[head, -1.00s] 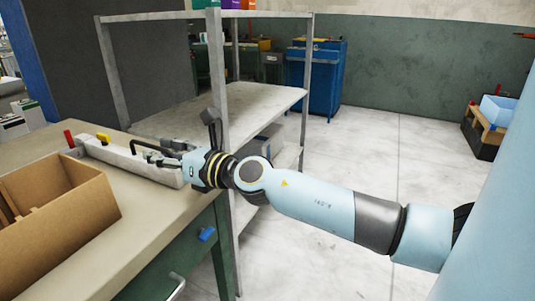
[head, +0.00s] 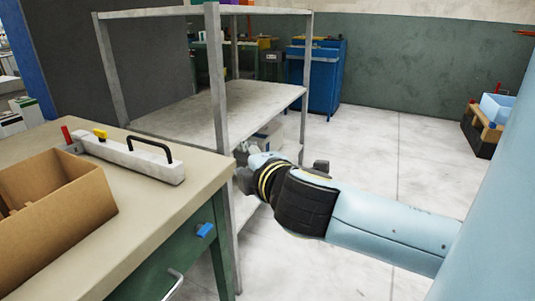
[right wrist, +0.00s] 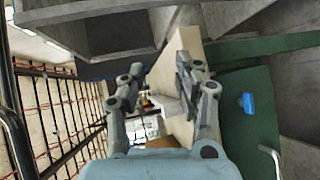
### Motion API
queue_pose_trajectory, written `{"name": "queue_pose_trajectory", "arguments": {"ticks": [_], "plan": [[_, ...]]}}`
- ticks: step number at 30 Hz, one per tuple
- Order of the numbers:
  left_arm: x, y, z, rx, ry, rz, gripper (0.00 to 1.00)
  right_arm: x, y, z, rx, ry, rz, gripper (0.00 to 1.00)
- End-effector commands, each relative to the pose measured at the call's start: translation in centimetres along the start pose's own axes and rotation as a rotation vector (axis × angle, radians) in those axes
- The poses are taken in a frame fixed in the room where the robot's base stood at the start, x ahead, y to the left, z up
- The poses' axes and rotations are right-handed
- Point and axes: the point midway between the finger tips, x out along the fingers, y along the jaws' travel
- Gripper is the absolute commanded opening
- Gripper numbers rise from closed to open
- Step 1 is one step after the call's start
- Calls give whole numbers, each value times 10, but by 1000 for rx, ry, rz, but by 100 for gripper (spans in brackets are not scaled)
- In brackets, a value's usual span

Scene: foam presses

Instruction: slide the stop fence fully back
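The stop fence (head: 128,156) is a long pale bar with a black arched handle (head: 152,149) near its right end. A yellow knob (head: 100,134) and a red knob (head: 66,135) show at its far left end. It lies on the bench near the back edge. My right gripper (head: 243,163) is beyond the bench's right edge, clear of the fence and handle. In the right wrist view, its fingers (right wrist: 160,72) are spread with nothing held. A pale block (right wrist: 167,106) shows beyond them, perhaps the fence end. My left gripper is in neither view.
An open cardboard box (head: 60,215) stands on the bench (head: 150,215) in front of the fence. A metal shelf rack (head: 190,115) stands close behind and right of the bench. Open floor (head: 370,160) lies to the right.

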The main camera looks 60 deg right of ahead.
Motion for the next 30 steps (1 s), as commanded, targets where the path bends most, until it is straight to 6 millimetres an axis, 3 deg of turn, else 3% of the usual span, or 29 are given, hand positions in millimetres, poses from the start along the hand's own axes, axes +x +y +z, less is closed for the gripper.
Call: {"name": "queue_pose_trajectory", "arguments": {"ticks": [9, 18, 30], "plan": [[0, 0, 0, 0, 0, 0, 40, -28, -64, 10, 348, -131, -296, 32], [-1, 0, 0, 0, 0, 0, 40, -54, -113, 6, 540, -222, -506, 32], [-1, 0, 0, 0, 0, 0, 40, -63, -129, 3, 595, -252, -574, 32]]}}
